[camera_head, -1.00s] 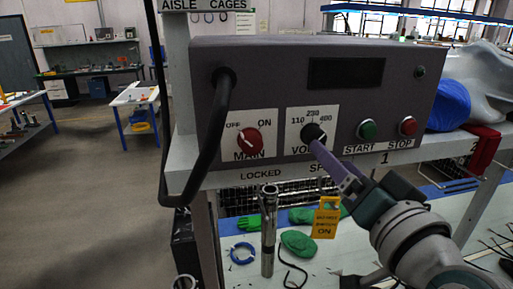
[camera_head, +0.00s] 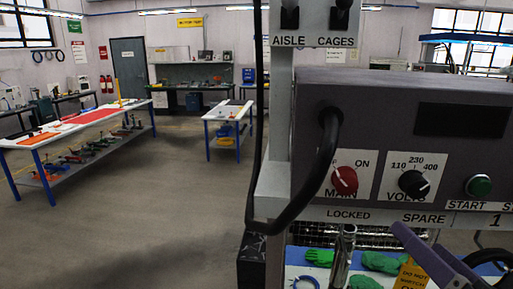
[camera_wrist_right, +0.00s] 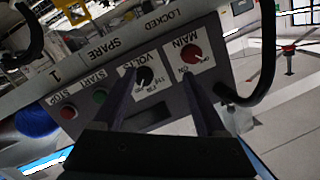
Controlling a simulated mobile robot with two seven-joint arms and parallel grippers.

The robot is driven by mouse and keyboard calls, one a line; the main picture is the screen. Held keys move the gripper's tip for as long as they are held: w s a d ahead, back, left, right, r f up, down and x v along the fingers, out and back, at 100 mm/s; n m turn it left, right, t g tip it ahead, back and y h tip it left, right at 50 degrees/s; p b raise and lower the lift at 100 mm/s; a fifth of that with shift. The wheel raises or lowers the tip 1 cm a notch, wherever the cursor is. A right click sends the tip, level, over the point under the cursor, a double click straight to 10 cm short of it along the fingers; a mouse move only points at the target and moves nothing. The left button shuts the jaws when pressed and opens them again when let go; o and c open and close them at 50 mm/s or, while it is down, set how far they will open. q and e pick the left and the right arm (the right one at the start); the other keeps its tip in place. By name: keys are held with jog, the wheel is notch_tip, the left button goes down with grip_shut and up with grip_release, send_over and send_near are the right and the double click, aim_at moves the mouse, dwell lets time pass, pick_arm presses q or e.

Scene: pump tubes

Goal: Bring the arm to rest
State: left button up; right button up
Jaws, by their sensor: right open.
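My right gripper (camera_head: 436,242) is at the lower right of the head view, in front of and below the control box (camera_head: 385,118). Its two purple fingers are apart with nothing between them. In the right wrist view the open gripper (camera_wrist_right: 160,82) faces the box, which appears upside down. The red MAIN knob (camera_head: 344,181) and black VOLTS knob (camera_head: 413,184) are on the box front, clear of the fingers in the head view. The green START button (camera_head: 479,186) is to their right. The STOP button (camera_wrist_right: 68,113) shows in the wrist view. My left gripper is out of view.
A black cable (camera_head: 318,175) loops from the box. A metal tube (camera_head: 342,258), green gloves (camera_head: 380,262) and a yellow tag (camera_head: 410,277) are below the box. A table with red mats (camera_head: 85,122) stands at left. The floor (camera_head: 150,220) there is open.

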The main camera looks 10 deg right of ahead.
jog(key=s+a+f+n+g+y, duration=0.3)
jog(key=s+a+f+n+g, duration=0.2)
jog(key=s+a+n+g, duration=0.15)
jog(key=s+d+f+n+g+h, duration=0.1)
jog(key=s+d+n+g, duration=0.1)
jog(key=s+g, duration=0.4)
jog(key=s, duration=0.5)
jog(key=shift+f, duration=0.25)
jog(key=shift+d+n, duration=0.1)
jog(key=shift+n, duration=0.15)
dwell(0.3)
jog(key=shift+w, duration=0.1)
